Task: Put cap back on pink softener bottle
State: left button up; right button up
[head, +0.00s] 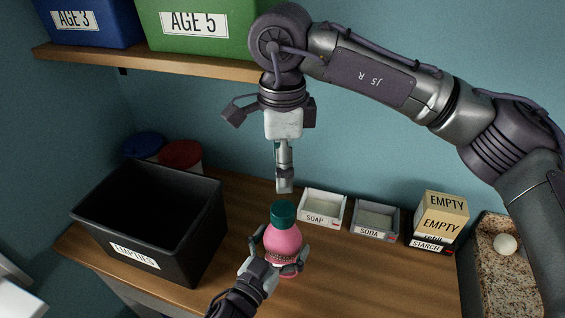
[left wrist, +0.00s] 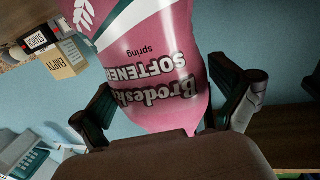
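The pink softener bottle (head: 283,242) stands upright over the wooden counter, with its teal cap (head: 283,212) sitting on top of its neck. Whether the cap is fully seated cannot be told. My left gripper (head: 279,262) has a finger on each side of the bottle and is shut on it. In the left wrist view, the bottle's label (left wrist: 155,65) fills the space between the fingers. My right gripper (head: 285,187) points down just above the cap, apart from it and empty. Its fingers are seen edge-on, so their opening is hidden.
A black bin labelled EMPTIES (head: 190,235) stands left of the bottle. SOAP (head: 322,220) and SODA (head: 375,235) trays sit behind right, then EMPTY and STARCH boxes (head: 440,215). A shelf (head: 150,60) with blue and green bins hangs above. Bare counter (head: 370,285) lies at front right.

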pick_arm(q)
jog(key=shift+s, duration=0.1)
jog(key=v, duration=1.2)
